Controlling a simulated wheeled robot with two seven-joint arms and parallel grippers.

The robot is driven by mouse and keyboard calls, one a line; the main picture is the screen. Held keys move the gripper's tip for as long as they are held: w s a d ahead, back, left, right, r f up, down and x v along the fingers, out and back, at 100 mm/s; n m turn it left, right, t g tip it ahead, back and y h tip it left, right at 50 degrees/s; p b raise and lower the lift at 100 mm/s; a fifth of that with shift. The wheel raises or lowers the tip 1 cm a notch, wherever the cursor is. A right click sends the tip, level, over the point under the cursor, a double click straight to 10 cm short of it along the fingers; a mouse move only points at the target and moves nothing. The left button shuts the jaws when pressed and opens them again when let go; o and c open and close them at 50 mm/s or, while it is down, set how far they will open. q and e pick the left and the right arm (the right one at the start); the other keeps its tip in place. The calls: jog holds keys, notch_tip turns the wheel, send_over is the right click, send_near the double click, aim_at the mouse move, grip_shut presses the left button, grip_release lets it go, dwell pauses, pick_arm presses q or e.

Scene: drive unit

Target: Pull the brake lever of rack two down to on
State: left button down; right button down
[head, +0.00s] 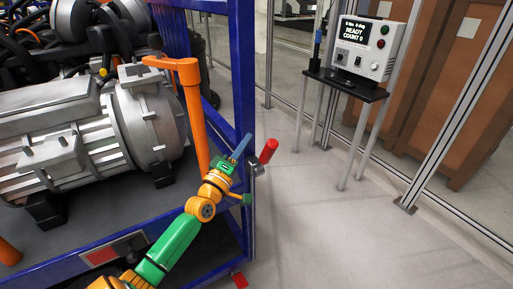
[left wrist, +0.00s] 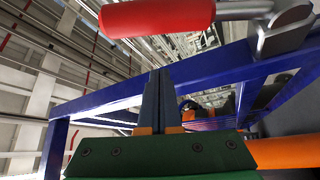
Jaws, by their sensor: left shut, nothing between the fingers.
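The brake lever has a red grip (head: 269,151) on a short metal arm, mounted by a grey bracket (head: 257,169) on the blue rack's corner post (head: 243,85). The grip tilts up and out to the right. In the left wrist view the red grip (left wrist: 155,16) and its bracket (left wrist: 285,32) show large along the top. My left gripper (head: 241,147) is shut and empty, its blue fingers just left of the red grip, apparently apart from it. The fingers also show in the left wrist view (left wrist: 161,98), below the grip. My right gripper is out of view.
The rack carries a large grey motor unit (head: 85,130) and an orange post (head: 194,115) close to my left arm. A control box (head: 366,47) reading "READY COUNT 0" stands on a stand at the back. Grey floor (head: 330,235) right of the rack is clear.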

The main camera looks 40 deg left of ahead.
pick_arm(q)
jog(key=d, duration=0.1)
jog(key=d+f+p, duration=0.1)
jog(key=d, duration=0.1)
jog(key=shift+w+d+f+p, duration=0.2)
jog(key=shift+w+f+p, duration=0.05)
jog(key=shift+w+p, duration=0.05)
jog(key=s+d+f+m+h+b, duration=0.1)
jog(key=d+f+m+h+b, duration=0.3)
jog(key=m+b, duration=0.9)
jog(key=s+d+f+m+h+b, duration=0.2)
jog(key=d+f+m+h+b, duration=0.1)
jog(key=f+m+h+b, duration=0.7)
jog(key=shift+d+f+m+h+b, duration=0.15)
jog(key=shift+d+m+h+b, duration=0.2)
jog(key=shift+m+h+b, duration=1.65)
jog(key=shift+y+b, duration=0.35)
jog(key=shift+y, duration=0.25)
